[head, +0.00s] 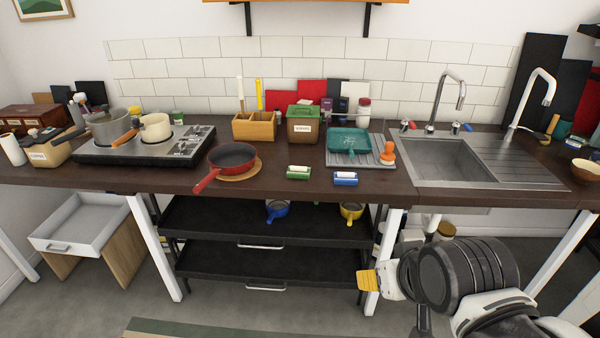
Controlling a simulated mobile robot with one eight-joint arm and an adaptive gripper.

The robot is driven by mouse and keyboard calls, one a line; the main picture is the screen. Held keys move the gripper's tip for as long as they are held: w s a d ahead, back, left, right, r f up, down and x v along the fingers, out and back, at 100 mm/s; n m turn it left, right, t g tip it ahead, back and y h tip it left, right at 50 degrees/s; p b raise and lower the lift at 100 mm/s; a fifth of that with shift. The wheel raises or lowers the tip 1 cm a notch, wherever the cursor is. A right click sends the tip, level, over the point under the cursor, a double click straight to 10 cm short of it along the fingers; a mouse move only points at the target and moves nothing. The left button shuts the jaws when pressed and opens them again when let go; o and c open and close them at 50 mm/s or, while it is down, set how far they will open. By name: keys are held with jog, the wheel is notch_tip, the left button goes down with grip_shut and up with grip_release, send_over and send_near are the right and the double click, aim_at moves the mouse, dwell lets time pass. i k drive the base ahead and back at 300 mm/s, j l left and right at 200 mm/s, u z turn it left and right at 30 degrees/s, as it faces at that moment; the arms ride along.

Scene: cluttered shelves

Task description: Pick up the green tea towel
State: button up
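A small green bundle with a white top (298,173) lies at the front edge of the dark counter. It looks like the green tea towel, but it is too small to be certain. My gripper (368,281) shows at the lower right, with yellow fingertips pointing left. It is in front of the counter and below its top, well apart from the green bundle. The fingers overlap in this view, so I cannot tell whether they are open or shut.
A similar blue bundle (345,179) lies just right of the green one. A red pan (231,158) stands to the left, and a drying tray (372,157) is behind. A sink (448,165) is at the right. The counter (270,184) has bare room along its front.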

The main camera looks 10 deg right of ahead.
aim_at(294, 171)
jog(key=i+u, duration=0.25)
jog(key=i, duration=0.25)
jog(key=i+l+u, duration=0.3)
jog(key=i, duration=0.2)
jog(key=i+l+u, duration=0.25)
jog(key=i, duration=0.25)
jog(key=j, duration=0.1)
